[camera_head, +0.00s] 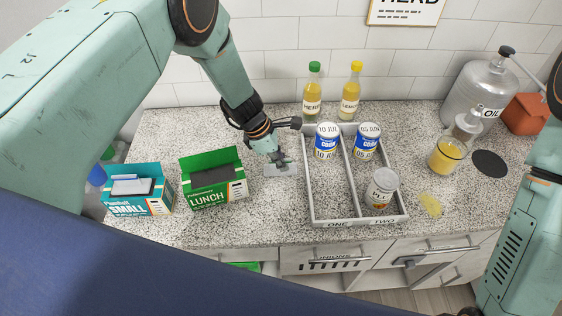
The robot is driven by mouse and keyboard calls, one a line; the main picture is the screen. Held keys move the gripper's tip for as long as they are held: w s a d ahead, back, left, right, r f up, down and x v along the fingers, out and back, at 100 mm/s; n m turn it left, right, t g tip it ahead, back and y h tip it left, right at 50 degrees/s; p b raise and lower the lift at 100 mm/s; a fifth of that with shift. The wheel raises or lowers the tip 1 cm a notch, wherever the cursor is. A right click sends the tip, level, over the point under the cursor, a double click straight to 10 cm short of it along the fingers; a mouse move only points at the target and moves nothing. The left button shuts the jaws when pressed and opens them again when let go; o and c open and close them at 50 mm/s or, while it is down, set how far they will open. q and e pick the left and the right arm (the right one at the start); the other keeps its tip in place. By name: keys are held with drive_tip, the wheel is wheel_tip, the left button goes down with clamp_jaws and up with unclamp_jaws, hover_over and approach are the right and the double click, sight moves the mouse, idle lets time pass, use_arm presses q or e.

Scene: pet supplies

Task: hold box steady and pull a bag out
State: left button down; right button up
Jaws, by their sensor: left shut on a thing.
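A green box (213,193) marked LUNCH stands open on the left of the counter, its lid flap raised at the back and dark contents showing.
A grey two-part tray (317,199) right of my left gripper holds cans (327,139) and a jar (381,188). Two bottles (312,92) stand behind it.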

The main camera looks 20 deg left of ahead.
use_arm(q)
drive_tip(key=shift+w+a, duration=0.1)
drive_tip(key=shift+a, duration=0.25)
drive_tip(key=shift+f, duration=0.1)
drive_tip(key=c, duration=1.8)
unclamp_jaws()
drive_tip(key=shift+s+d+r, duration=0.2)
drive_tip(key=shift+s, duration=0.1)
drive_tip(key=shift+o, duration=1)
drive_tip(key=shift+d, duration=0.1)
drive_tip(key=shift+o, duration=0.5)
drive_tip(key=shift+w+f, duration=0.1)
drive_tip(key=shift+w, duration=0.1)
drive_tip(key=shift+a, duration=0.2)
drive_tip(key=shift+s, duration=0.15)
drive_tip(key=shift+d, duration=0.1)
